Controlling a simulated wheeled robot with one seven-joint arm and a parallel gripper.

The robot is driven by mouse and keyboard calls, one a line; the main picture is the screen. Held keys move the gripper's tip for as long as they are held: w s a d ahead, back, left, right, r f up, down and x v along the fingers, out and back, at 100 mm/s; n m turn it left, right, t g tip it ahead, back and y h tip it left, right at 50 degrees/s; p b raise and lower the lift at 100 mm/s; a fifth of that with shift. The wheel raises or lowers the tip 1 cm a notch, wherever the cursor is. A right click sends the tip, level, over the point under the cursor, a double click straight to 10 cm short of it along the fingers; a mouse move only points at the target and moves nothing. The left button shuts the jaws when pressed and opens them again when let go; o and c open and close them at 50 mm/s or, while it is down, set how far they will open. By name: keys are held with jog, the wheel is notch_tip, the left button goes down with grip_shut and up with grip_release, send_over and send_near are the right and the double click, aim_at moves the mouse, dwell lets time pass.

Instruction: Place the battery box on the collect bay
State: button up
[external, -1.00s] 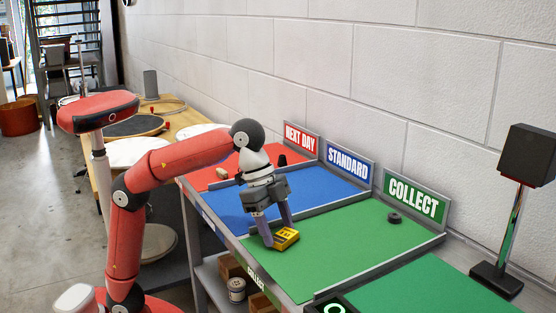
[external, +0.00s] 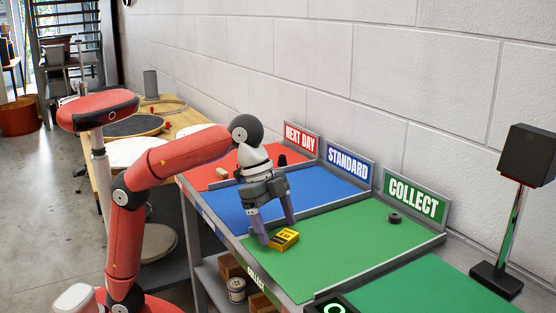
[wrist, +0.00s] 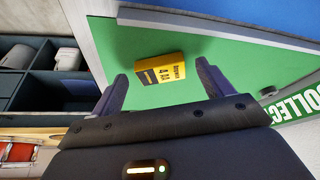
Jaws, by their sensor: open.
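The yellow battery box (external: 284,239) with dark markings lies on the green collect bay (external: 340,250), near its left front corner. It also shows in the wrist view (wrist: 160,74), flat on the green and just beyond my fingertips. My gripper (external: 279,233) is open, with its fingers spread and apart from the box. In the wrist view my gripper (wrist: 160,75) has a finger on each side and nothing between its pads. The green COLLECT sign (external: 415,198) stands at the back of the bay.
A small black round object (external: 394,218) lies at the back of the collect bay. The blue STANDARD bay (external: 325,195) and red NEXT DAY bay (external: 225,173) lie to the left behind low grey dividers. A black speaker (external: 528,155) on a stand is at the right. Mid-bay green is clear.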

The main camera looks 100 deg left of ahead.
jog(key=p+v, duration=0.2)
jog(key=v, duration=0.9)
jog(key=shift+p, duration=0.4)
jog(key=shift+s+d, duration=0.1)
